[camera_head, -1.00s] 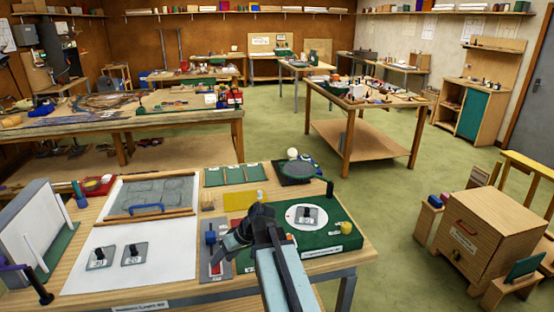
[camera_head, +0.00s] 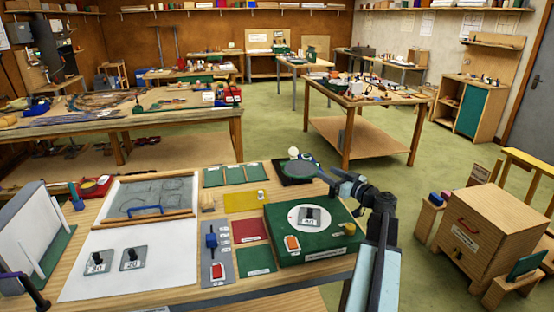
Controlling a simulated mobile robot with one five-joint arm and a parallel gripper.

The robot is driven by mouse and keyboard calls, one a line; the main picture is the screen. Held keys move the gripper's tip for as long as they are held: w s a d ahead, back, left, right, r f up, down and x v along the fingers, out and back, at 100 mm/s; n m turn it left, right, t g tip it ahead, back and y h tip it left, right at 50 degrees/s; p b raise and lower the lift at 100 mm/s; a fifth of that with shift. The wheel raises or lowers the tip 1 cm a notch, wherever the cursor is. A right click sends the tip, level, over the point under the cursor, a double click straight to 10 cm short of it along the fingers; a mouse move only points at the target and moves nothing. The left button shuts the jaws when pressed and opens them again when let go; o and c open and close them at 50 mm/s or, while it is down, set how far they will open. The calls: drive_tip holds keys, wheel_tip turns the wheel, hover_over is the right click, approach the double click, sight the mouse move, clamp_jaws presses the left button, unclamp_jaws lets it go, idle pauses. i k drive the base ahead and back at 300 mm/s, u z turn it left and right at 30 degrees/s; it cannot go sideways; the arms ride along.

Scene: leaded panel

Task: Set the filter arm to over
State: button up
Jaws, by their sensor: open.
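The filter arm looks to be the dark green round disc (camera_head: 299,169), held over a black plate (camera_head: 292,179) at the back right of the bench. Its handle end, to the right of the disc, is hidden by my gripper. My gripper (camera_head: 328,176) is open, with its fingertips close to the right edge of the disc. I cannot tell whether they touch the arm or are around its handle. A white ball (camera_head: 293,153) shows just behind the disc.
A wooden cabinet (camera_head: 470,232) stands right of the bench.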

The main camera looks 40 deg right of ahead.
sight(300, 169)
drive_tip(key=i, duration=0.9)
